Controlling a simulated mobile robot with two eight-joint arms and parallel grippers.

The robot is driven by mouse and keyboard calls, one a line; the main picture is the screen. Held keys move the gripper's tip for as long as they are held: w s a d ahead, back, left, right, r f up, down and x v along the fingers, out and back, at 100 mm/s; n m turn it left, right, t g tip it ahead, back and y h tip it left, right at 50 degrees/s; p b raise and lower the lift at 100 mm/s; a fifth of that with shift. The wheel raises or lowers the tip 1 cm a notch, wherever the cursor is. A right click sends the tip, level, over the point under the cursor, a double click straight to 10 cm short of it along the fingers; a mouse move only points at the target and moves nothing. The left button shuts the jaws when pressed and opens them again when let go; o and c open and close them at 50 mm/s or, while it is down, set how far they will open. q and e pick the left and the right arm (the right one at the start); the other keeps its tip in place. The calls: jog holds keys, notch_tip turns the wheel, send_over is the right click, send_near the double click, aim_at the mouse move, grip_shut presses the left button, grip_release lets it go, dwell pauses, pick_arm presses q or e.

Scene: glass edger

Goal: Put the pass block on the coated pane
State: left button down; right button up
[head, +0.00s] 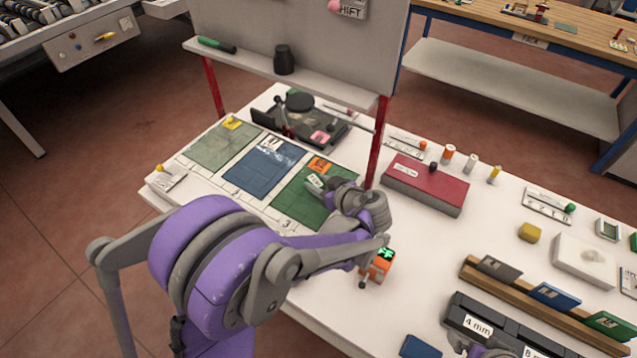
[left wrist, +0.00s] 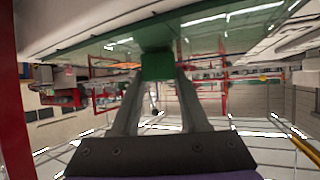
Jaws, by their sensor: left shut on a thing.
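My left gripper (head: 322,184) is over the dark green pane (head: 298,206), the rightmost of three panes on the white table. It is shut on a small green block with a white label (head: 315,181), which I take as the pass block. In the left wrist view the green block (left wrist: 157,65) sits between the fingertips, against or very near a glossy greenish surface (left wrist: 215,30); I cannot tell if they touch. A blue pane (head: 262,170) with a pale smear lies in the middle and a grey-green pane (head: 220,147) at the left. I cannot tell which pane is coated.
An orange tag block (head: 320,164) is at the green pane's back edge, and a yellow one (head: 231,123) on the left pane. A red box (head: 425,184) and red posts (head: 375,142) stand nearby. A grey part of my right arm (head: 488,350) shows at the bottom edge.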

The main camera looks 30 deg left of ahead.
pick_arm(q)
jog(key=shift+f, duration=0.2)
jog(key=shift+c, duration=2.1)
grip_release()
jog(key=shift+r, duration=0.1)
